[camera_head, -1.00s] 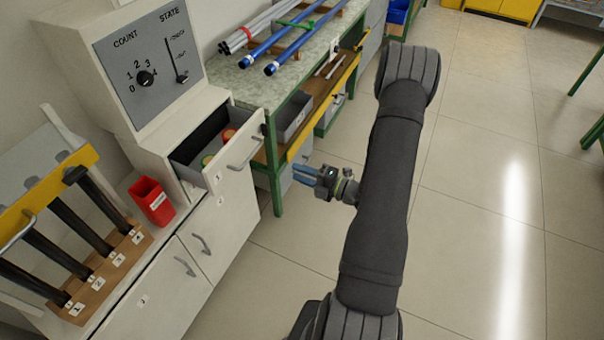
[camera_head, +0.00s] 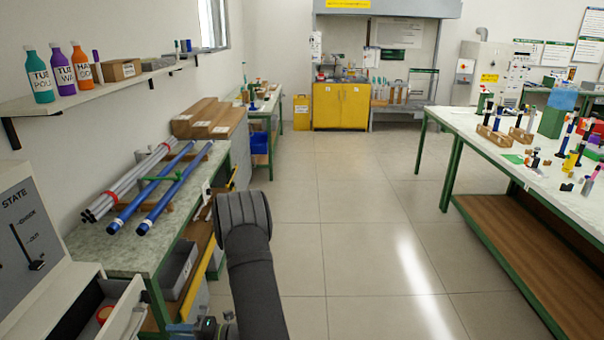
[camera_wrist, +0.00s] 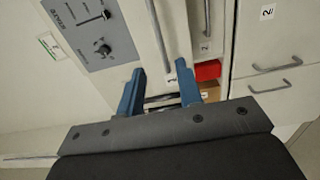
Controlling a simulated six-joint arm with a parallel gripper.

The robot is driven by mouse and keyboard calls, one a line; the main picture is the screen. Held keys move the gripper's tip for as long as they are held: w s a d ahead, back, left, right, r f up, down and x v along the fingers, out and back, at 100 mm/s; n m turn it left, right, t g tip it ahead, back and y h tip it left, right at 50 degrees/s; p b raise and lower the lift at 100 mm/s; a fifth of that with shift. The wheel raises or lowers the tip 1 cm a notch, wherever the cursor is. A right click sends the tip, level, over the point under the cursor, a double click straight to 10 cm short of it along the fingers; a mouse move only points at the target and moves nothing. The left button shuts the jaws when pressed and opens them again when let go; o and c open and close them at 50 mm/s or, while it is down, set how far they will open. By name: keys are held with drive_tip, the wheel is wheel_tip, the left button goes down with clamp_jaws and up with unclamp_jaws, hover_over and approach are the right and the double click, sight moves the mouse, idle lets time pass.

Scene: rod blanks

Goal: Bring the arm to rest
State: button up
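My arm (camera_head: 253,285) rises from the bottom of the head view, with its elbow in front of the workbench. My gripper (camera_wrist: 160,85) shows two blue fingers set apart in the wrist view, with nothing held between them. In the head view only a part of it shows at the bottom edge, beside the open drawer (camera_head: 128,312). The wrist view faces the white cabinet, its handles and the grey control panel (camera_wrist: 92,30).
The workbench (camera_head: 100,247) on the left carries blue rods (camera_head: 165,195) and grey rods (camera_head: 130,180). A shelf (camera_head: 100,92) with bottles hangs above. A long table (camera_head: 490,135) with many small items stands right. The tiled floor between is clear. A red container (camera_wrist: 208,70) shows in the wrist view.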

sight(135, 330)
drive_tip(key=a, duration=1.2)
drive_tip(key=shift+a, duration=0.1)
drive_tip(key=d, duration=1.7)
drive_tip(key=shift+d, duration=0.15)
drive_tip(key=shift+a, duration=8.95)
